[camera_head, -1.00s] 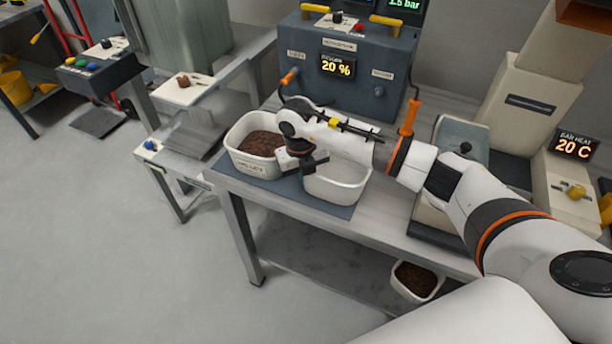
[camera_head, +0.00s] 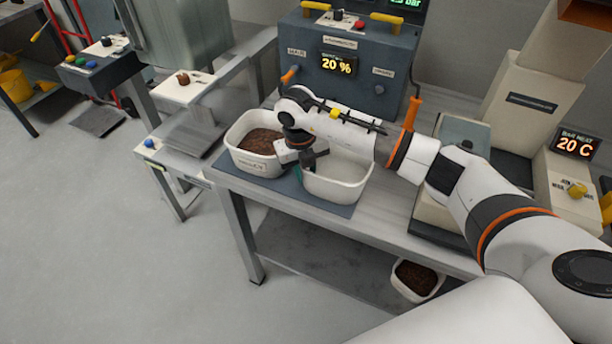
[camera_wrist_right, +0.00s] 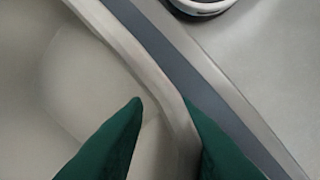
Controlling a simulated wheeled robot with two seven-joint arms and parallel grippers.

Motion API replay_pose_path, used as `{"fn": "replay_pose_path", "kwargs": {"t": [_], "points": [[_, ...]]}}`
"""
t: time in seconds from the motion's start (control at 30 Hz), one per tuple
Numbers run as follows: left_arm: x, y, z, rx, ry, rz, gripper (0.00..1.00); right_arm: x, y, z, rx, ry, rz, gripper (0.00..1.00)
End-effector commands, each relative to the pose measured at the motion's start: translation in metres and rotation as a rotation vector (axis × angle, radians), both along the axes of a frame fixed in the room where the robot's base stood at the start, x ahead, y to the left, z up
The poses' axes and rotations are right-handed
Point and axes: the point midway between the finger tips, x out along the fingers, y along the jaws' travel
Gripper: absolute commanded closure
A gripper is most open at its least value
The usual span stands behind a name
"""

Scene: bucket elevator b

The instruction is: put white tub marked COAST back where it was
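Two white tubs stand side by side on a blue-grey mat (camera_head: 225,171). The left tub (camera_head: 237,157) holds brown granules and has a front label too small to read. The right tub (camera_head: 335,190) looks empty; I see no readable COAST mark on either. My right gripper (camera_head: 312,162) points down at the left part of the right tub. In the right wrist view its green fingers (camera_wrist_right: 162,103) are apart, with the right tub's rim (camera_wrist_right: 150,75) running between them; contact cannot be told. My left gripper is not in view.
A third white tub (camera_head: 397,287) with brown contents sits on the lower shelf (camera_head: 320,262). A dark control box (camera_head: 300,60) reading 20 % stands behind the mat. A beige machine (camera_head: 520,110) is at right.

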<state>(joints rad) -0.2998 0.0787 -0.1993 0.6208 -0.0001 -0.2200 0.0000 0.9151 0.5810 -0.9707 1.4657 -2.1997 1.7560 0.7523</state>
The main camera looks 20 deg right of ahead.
Motion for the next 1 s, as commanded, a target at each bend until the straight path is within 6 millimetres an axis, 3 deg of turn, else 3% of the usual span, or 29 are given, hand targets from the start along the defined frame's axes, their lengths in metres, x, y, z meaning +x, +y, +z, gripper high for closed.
{"fn": "replay_pose_path", "kwargs": {"t": [0.2, 0.43, 0.6, 1.0], "points": [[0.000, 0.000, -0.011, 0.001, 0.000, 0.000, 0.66, 0.002, 0.004, 0.048, 0.000, -0.007, 0.000, 0.76], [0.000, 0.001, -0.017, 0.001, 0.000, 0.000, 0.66, 0.002, 0.008, 0.086, 0.001, -0.004, -0.002, 0.76], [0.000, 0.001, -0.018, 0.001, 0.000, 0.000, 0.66, 0.001, 0.009, 0.097, 0.000, -0.002, -0.001, 0.76], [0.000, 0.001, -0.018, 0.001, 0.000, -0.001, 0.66, 0.001, 0.010, 0.098, 0.000, -0.001, -0.001, 0.76]]}}
